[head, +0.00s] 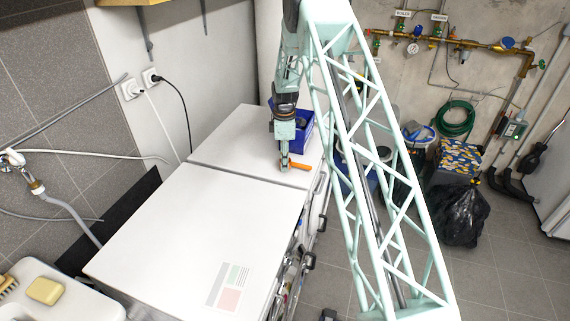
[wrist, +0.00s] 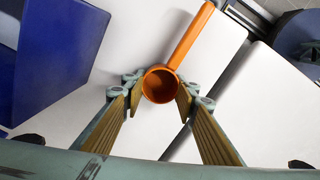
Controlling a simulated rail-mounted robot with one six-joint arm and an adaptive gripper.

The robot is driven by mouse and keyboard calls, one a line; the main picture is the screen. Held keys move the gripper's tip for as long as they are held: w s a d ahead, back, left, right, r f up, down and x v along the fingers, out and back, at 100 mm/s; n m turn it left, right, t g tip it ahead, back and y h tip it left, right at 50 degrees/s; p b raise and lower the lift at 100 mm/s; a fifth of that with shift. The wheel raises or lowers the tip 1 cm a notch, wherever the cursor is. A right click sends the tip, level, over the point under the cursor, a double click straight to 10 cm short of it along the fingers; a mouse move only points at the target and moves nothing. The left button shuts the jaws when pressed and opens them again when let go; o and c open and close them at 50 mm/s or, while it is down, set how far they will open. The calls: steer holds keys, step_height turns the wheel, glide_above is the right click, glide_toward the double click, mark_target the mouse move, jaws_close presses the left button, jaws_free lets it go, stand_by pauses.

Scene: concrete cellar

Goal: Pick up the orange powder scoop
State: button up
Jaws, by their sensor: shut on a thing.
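The orange powder scoop (wrist: 160,84) has a round cup and a straight handle. In the wrist view the cup sits between the two fingertips of my gripper (wrist: 158,92), and the handle points up and to the right. My gripper is shut on the cup. In the head view my gripper (head: 284,164) is low over the far white machine top, and the scoop's orange handle (head: 299,166) sticks out to the right. My gripper hides the cup there. I cannot tell whether the scoop touches the top.
A blue bin (head: 301,128) stands right behind my gripper; it fills the left of the wrist view (wrist: 50,55). Two white machine tops meet at a gap just in front; the near top (head: 190,240) is clear except for a label. A sink with a yellow sponge (head: 45,290) is at lower left.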

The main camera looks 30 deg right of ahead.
steer(key=shift+r, duration=1.35)
steer(key=shift+s+a+r, duration=0.15)
steer(key=shift+s+r, duration=0.15)
steer(key=shift+s, duration=0.05)
steer(key=s+a, duration=0.2)
steer(key=s, duration=0.2)
steer(key=s+a+r, duration=0.1)
steer(key=s+a, duration=0.2)
steer(key=s, duration=0.2)
steer(key=s+a+b, duration=0.1)
steer(key=s+a, duration=0.1)
steer(key=s, duration=0.2)
steer(key=shift+s+a+r, duration=0.15)
steer(key=shift+a+r, duration=0.05)
steer(key=shift+a, duration=0.1)
